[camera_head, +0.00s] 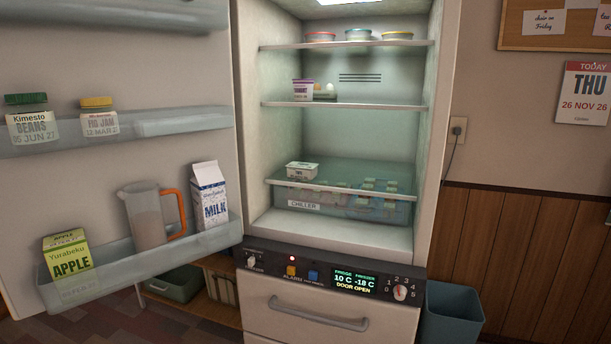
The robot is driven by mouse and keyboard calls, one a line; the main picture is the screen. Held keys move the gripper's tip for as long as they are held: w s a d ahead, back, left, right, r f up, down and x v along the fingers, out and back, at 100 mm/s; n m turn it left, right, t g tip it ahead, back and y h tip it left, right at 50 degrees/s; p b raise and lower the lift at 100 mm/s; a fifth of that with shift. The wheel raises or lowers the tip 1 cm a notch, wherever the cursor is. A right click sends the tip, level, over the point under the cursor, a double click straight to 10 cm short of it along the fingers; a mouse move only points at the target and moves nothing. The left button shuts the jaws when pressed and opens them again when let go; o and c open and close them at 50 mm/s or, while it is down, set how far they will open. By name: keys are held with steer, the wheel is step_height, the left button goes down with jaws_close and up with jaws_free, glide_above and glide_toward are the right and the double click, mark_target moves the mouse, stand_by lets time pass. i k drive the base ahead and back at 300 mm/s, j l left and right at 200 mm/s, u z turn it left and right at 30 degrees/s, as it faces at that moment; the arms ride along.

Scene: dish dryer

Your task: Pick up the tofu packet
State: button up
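A small white packet (302,170), which looks like the tofu packet, sits on the left part of the glass shelf just above the chiller drawer in the open fridge. It has a white lid and dark lettering on its front, too small to read surely. It stands flat, with free space to its right. My gripper is not in view.
The open fridge door on the left holds jars, an apple carton (68,256), a jug (148,214) and a milk carton (210,196). Above the packet, a shelf (345,104) carries a yogurt cup (303,90). The chiller drawer (345,202) lies below.

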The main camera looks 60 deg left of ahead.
mark_target(295, 169)
steer(key=k+j+z, duration=0.2)
steer(key=k+z, duration=0.2)
steer(key=k, duration=0.5)
steer(key=k+l+z, duration=0.1)
steer(key=k+z, duration=0.3)
steer(key=k, duration=0.5)
steer(key=k+u, duration=0.15)
steer(key=u, duration=1.65)
